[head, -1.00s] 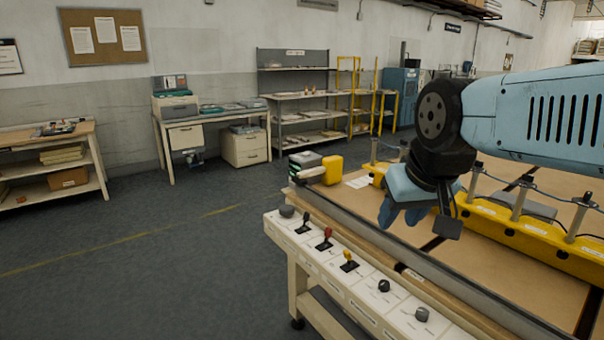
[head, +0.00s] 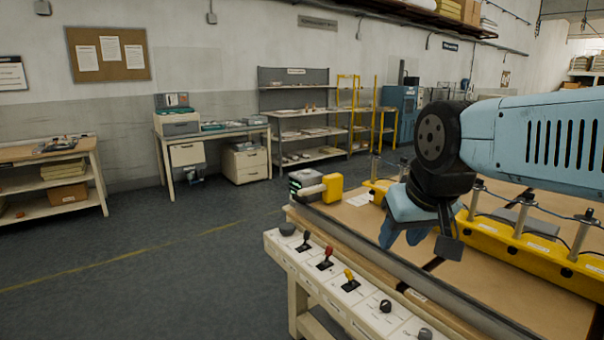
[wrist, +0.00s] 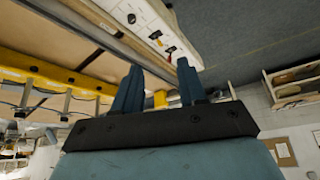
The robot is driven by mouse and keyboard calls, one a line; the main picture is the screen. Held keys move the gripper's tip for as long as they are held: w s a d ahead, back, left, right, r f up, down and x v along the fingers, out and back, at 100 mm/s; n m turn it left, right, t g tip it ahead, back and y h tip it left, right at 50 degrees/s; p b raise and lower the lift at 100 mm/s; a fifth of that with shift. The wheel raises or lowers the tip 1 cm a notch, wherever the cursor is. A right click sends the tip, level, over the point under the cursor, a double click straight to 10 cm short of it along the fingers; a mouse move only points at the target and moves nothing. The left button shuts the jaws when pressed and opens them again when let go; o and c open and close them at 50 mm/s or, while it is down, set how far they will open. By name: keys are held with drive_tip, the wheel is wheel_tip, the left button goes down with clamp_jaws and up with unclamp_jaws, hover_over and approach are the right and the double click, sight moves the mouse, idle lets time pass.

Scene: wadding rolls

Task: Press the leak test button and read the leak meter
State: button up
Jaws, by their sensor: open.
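My gripper (head: 405,232) hangs from the blue arm above the front part of the bench, fingers downward. In the wrist view its two blue fingers (wrist: 160,85) stand apart with nothing between them. A white control strip (head: 345,300) runs along the bench's front edge with a red lever (head: 326,253), a yellow lever (head: 349,277), a black lever (head: 305,239) and dark knobs (head: 385,306). The strip also shows in the wrist view (wrist: 150,22). Its labels are too small to read. I cannot pick out a leak test button or leak meter.
A yellow rail with posts (head: 520,240) lies along the bench top. A dark box (head: 304,182) and a yellow block (head: 333,187) stand at the bench's far left corner. Shelves (head: 300,125) and a side table (head: 212,128) line the wall. The floor at left is clear.

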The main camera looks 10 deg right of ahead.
clamp_jaws()
idle(0.3)
idle(1.4)
